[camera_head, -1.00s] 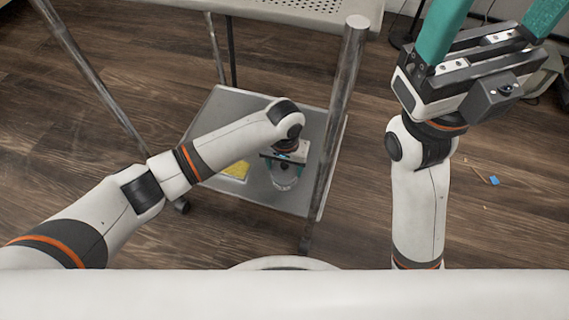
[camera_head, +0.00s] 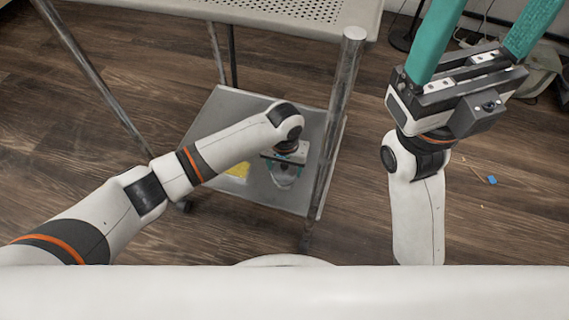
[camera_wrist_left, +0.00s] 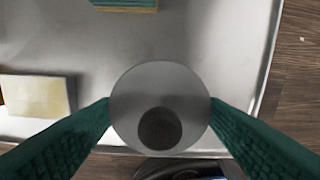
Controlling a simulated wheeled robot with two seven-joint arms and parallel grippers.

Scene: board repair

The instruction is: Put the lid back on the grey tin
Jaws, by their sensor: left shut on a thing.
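My left gripper (camera_head: 284,160) reaches down over the lower shelf of a metal cart. In the left wrist view its two teal fingers (camera_wrist_left: 160,112) are shut on the edges of a round grey lid (camera_wrist_left: 150,82) with a dark round knob. The lid also shows below the gripper in the head view (camera_head: 284,180). The grey tin cannot be made out apart from the lid; anything under the lid is hidden. My right gripper (camera_head: 480,35) is raised at the upper right, with its teal fingers wide apart and nothing visible between them; its fingertips are out of frame.
The cart's lower shelf (camera_head: 225,115) has a raised rim. A yellow sponge-like block (camera_wrist_left: 35,95) lies left of the lid. A teal and tan block (camera_wrist_left: 125,4) is at the wrist view's top edge. A cart post (camera_head: 338,120) stands close right of my left gripper. The perforated upper shelf (camera_head: 270,8) is above.

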